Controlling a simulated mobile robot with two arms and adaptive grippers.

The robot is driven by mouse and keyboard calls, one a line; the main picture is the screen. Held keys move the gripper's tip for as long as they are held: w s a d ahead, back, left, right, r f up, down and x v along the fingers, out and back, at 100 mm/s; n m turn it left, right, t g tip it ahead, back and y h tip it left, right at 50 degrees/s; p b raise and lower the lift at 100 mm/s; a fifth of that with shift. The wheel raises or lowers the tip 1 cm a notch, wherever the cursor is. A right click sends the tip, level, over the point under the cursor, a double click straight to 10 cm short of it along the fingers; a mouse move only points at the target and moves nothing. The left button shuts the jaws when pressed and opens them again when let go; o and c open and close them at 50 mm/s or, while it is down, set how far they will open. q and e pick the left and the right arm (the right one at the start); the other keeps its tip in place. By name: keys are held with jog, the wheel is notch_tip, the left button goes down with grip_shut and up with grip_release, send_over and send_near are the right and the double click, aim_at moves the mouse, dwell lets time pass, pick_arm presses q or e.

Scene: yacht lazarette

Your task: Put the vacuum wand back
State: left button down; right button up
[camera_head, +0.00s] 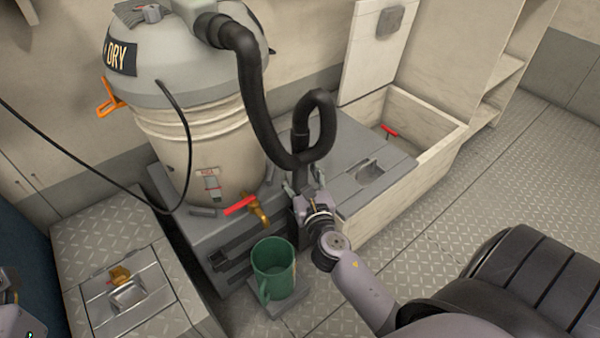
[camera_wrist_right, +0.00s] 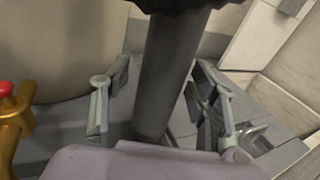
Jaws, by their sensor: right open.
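The vacuum wand (camera_head: 301,140) is a dark grey tube with a black ribbed hose (camera_head: 250,85) looping from its top to the vacuum drum (camera_head: 195,140). It stands roughly upright beside the drum; its lower end is hidden behind my right gripper in the head view. My right gripper (camera_head: 303,192) is open, with its fingers on either side of the wand. In the right wrist view the tube (camera_wrist_right: 165,80) passes between the spread fingers, with visible gaps beside it. Part of my left arm shows at the lower left edge; its fingers cannot be made out.
A green mug (camera_head: 273,270) stands below a brass tap with a red handle (camera_head: 240,205). An open pale bin (camera_head: 425,160) with a raised lid (camera_head: 375,45) is to the right. A metal chest (camera_head: 120,280) is at left. Tread-plate floor (camera_head: 500,190) is clear at right.

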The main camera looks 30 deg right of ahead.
jog(key=shift+s+f, duration=0.1)
jog(key=shift+s+a, duration=0.15)
jog(key=shift+s, duration=0.15)
jog(key=v, duration=1.1)
